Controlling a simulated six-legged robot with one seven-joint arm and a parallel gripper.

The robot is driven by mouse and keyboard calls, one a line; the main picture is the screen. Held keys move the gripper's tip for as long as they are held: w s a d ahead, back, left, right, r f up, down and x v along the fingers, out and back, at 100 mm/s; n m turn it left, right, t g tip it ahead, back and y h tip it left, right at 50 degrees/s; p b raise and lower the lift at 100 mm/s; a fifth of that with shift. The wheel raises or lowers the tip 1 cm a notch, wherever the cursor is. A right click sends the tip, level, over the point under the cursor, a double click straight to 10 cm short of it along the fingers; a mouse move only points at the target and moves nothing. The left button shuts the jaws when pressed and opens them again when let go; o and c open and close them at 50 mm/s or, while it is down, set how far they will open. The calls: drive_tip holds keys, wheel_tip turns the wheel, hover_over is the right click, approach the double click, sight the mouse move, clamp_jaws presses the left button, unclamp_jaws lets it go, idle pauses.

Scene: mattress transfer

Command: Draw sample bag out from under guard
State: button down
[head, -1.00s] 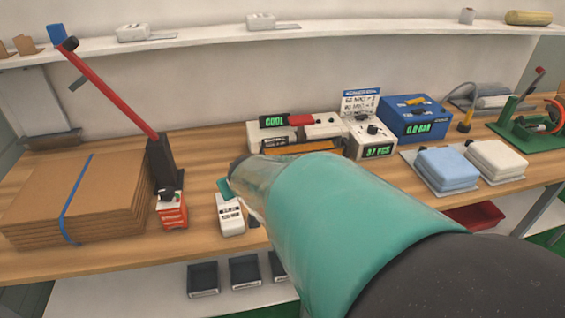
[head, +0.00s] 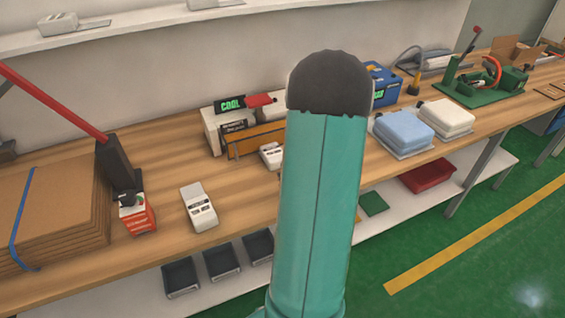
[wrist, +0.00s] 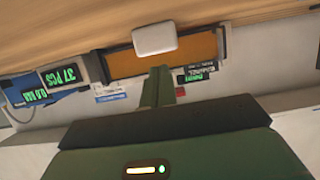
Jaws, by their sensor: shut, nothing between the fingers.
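The amber guard panel (head: 255,139) is on the front of the white machine with the green COOL display. It also shows in the wrist view (wrist: 188,50), where the scene is upside down. A small white item (head: 270,155) sits in front of the guard, partly behind my arm; it appears as a plain rounded white block in the wrist view (wrist: 155,38). I cannot tell whether it is the sample bag, and no other bag is clear. My gripper (wrist: 158,88) is shut and empty, apart from the white item. My arm hides it in the head view.
A white handheld device (head: 199,207) and a red box (head: 136,214) lie to the left, beside the cardboard stack (head: 50,215). Blue (head: 403,131) and white (head: 446,117) folded pads lie at right. Bare wooden bench shows between the white device and the machine.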

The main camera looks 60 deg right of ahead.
sight(274, 154)
drive_tip(key=w+d, duration=0.1)
drive_tip(key=w, duration=0.2)
drive_tip(key=w+d, duration=0.4)
drive_tip(key=w, duration=0.1)
drive_tip(key=shift+w, duration=0.3)
drive_tip(key=shift+w+d+f, duration=0.15)
drive_tip(key=shift+f, duration=0.7)
